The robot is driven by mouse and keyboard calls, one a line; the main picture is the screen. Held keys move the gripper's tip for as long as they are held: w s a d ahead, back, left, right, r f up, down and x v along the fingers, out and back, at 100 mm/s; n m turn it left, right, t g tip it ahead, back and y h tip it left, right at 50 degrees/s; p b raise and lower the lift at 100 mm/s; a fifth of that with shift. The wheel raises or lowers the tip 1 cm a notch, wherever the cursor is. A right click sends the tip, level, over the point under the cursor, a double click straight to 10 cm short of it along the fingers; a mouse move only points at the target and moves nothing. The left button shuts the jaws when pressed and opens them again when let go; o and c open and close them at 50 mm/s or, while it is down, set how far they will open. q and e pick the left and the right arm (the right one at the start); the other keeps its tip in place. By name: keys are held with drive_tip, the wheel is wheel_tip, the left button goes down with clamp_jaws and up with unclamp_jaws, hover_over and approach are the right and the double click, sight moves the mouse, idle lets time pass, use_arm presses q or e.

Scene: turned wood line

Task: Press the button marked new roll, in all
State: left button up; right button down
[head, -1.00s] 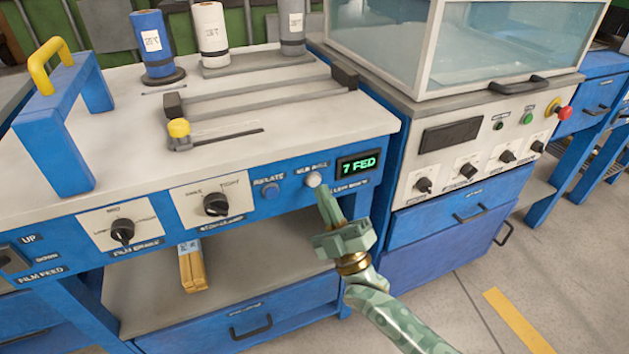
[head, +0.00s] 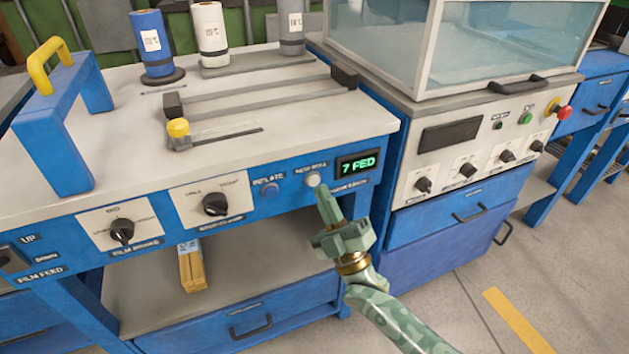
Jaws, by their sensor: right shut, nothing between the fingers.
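The new roll button (head: 313,179) is a small pale round button on the blue front panel, under a label that seems to read new roll. A small display (head: 357,164) to its right shows "7 FED" in green. My right gripper (head: 323,190) is shut and empty. Its fingertips are just below and right of the button, very close to it; I cannot tell whether they touch. The button's face stays visible. My left gripper is not in view.
A blue button (head: 270,190) sits left of the pale one. Farther left are a dark knob (head: 215,204) and another knob (head: 122,231). Below the panel is an open shelf (head: 240,262) with a wooden bundle (head: 191,268). A cabinet (head: 440,225) stands to the right.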

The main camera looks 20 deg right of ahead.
drive_tip(key=shift+w+y, duration=0.15)
drive_tip(key=shift+y, duration=0.15)
drive_tip(key=shift+w, duration=0.25)
idle(0.4)
